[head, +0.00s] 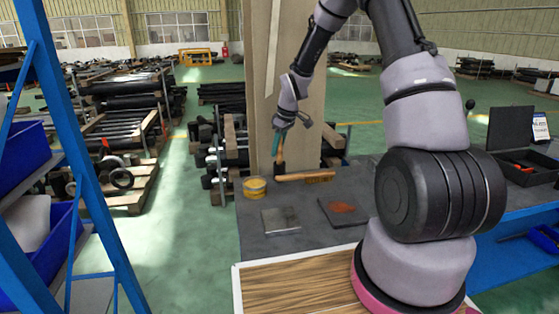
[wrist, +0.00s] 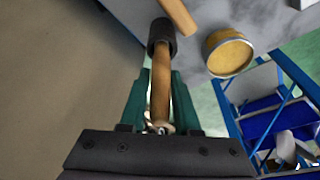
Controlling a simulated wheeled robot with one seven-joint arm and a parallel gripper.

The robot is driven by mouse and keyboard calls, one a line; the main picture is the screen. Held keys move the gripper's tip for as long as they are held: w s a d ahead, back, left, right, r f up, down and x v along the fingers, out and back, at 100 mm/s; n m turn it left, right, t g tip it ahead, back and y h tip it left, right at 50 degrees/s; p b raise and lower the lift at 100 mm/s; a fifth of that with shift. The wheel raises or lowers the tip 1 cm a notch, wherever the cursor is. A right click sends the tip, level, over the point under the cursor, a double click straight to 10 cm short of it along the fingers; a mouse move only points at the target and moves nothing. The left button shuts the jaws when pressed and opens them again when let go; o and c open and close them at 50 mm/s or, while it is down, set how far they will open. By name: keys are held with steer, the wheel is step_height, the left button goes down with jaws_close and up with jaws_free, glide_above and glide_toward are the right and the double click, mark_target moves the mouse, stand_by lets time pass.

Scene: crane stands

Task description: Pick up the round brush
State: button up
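The round brush has a light wooden handle and a black cylindrical head; it shows in the wrist view (wrist: 161,82) with its handle between my green fingers. My gripper (wrist: 160,100) appears shut on the handle, a finger against each side. In the head view, my gripper (head: 278,146) points down at the back of the dark table, and the black head of the round brush (head: 279,168) shows below the fingertips. I cannot tell whether the head touches the table top.
A wooden-handled brush (head: 305,176) lies beside the black head. A yellow tin (head: 254,188), a metal plate (head: 281,220) and a dark plate with a rusty patch (head: 343,211) lie on the table (head: 262,239). A tall beige pillar (head: 315,110) stands close behind my gripper. Blue shelving (head: 75,150) stands left.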

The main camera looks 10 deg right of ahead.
jaws_close()
